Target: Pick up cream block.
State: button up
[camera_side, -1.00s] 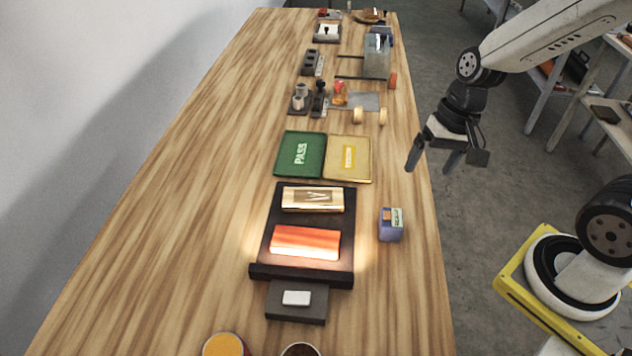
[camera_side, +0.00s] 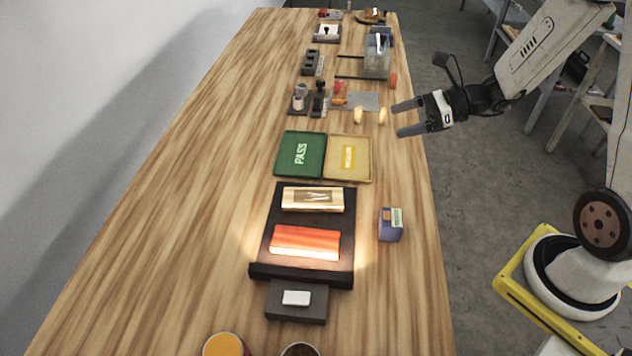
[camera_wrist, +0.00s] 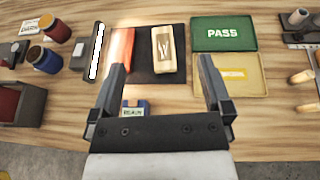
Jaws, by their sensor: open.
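A cream block (camera_side: 312,198) with a dark mark on its gold-toned top lies on the far half of a black tray (camera_side: 266,228). It also shows in the wrist view (camera_wrist: 166,57), upper middle. An orange-red block (camera_side: 305,242) lies beside it on the same tray, in a bright patch of light. My gripper (camera_side: 400,119) is open and empty, its fingers pointing left at the table's right edge, up and to the right of the tray in the side view. In the wrist view my gripper (camera_wrist: 165,68) shows two fingers spread, the cream block appearing between and beyond them.
A green PASS tray (camera_side: 284,152) and a yellow tray (camera_side: 364,160) lie beyond the black tray. A blue labelled box (camera_side: 390,226) stands right of it. A white piece (camera_side: 296,298) rests on a grey pad in front. Left of the trays is bare wood.

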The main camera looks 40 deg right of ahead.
send_near(342, 196)
jog(key=shift+v, duration=0.85)
jog(key=shift+w+f, duration=0.1)
jog(key=shift+x, duration=3.35)
jog(key=shift+x, duration=2.6)
jog(key=shift+a, duration=0.1)
jog(key=c, duration=1.1)
jog(key=shift+o, duration=0.2)
